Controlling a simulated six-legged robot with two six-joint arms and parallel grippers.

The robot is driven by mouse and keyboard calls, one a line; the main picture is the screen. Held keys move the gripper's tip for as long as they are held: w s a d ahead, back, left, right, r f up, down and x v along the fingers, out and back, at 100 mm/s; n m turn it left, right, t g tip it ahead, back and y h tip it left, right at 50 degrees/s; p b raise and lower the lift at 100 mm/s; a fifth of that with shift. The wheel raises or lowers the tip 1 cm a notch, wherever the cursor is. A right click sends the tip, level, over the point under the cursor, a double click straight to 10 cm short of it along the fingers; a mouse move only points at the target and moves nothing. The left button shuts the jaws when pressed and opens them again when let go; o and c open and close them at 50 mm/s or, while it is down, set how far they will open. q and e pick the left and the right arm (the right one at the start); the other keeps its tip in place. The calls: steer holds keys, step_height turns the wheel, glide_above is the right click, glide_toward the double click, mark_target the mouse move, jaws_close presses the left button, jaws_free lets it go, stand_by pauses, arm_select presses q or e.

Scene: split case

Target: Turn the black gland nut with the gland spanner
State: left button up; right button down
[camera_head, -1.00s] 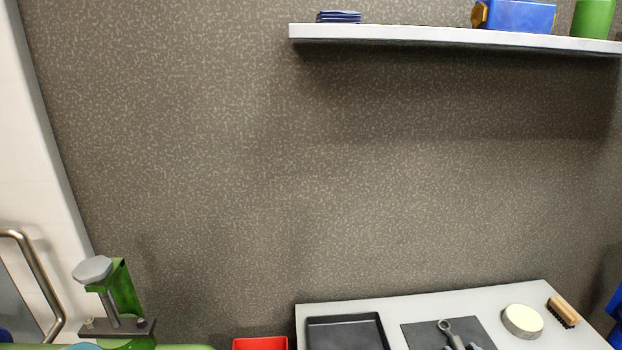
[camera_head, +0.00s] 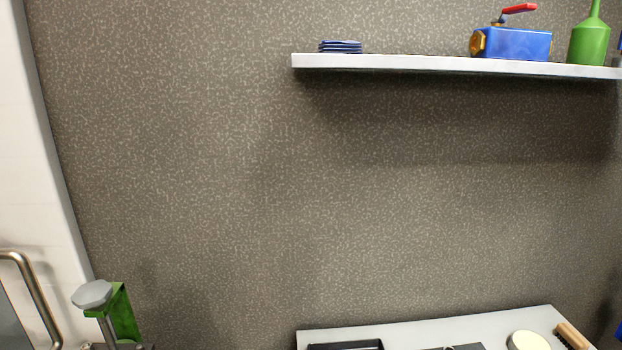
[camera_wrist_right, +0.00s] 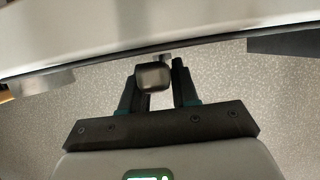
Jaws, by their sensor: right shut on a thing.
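In the right wrist view my right gripper (camera_wrist_right: 158,78) is shut on a dark grey, block-ended thing (camera_wrist_right: 153,77), which looks like the handle end of the gland spanner. The rest of it is hidden or out of view. The head view looks high at the wall, and neither gripper shows there. The black gland nut cannot be made out in any view. At the lower left of the head view stands a green bracket (camera_head: 124,312) with a grey-headed screw (camera_head: 92,294).
A pale bench (camera_head: 430,328) at the lower right carries a dark tray (camera_head: 345,346), a dark mat (camera_head: 455,347), a round cream thing (camera_head: 528,341) and a brush (camera_head: 572,336). A shelf (camera_head: 420,64) holds blue plates (camera_head: 340,46), a blue valve box (camera_head: 513,44) and a green bottle (camera_head: 589,42).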

steer(key=shift+r+p, duration=0.9)
steer(key=shift+r, duration=1.4)
